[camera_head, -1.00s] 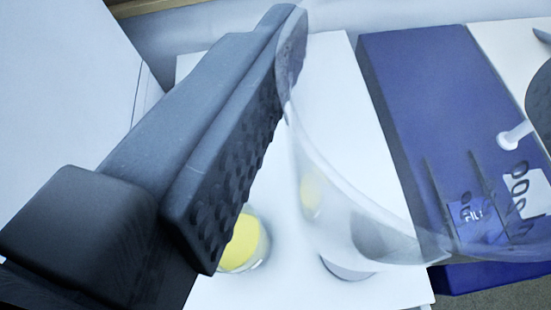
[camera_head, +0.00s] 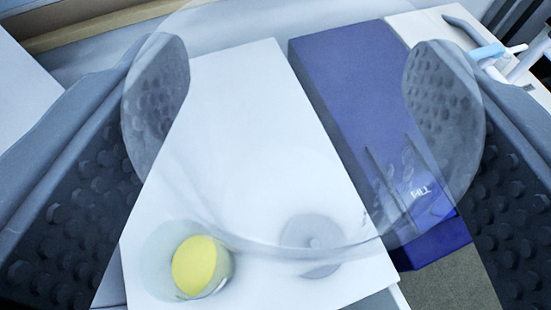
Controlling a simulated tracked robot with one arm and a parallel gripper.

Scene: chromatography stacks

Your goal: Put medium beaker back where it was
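The medium beaker (camera_head: 300,225) is a large clear glass vessel filling the middle of the camera view, close to me. I look into it and through its walls. My gripper (camera_head: 300,108) has one finger on each side of it, and both dark dimpled fingertips show through the glass at its left and right edges. The gripper appears shut on the beaker. The beaker's base is hard to make out, so I cannot tell whether it touches anything below.
Beyond the glass are a white surface (camera_head: 240,85) and a blue block (camera_head: 335,75) beside it. A small glass with yellow contents (camera_head: 195,265) stands at lower left. A pale grey round item (camera_head: 312,245) is right of it. Light tubular parts (camera_head: 490,50) lie at upper right.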

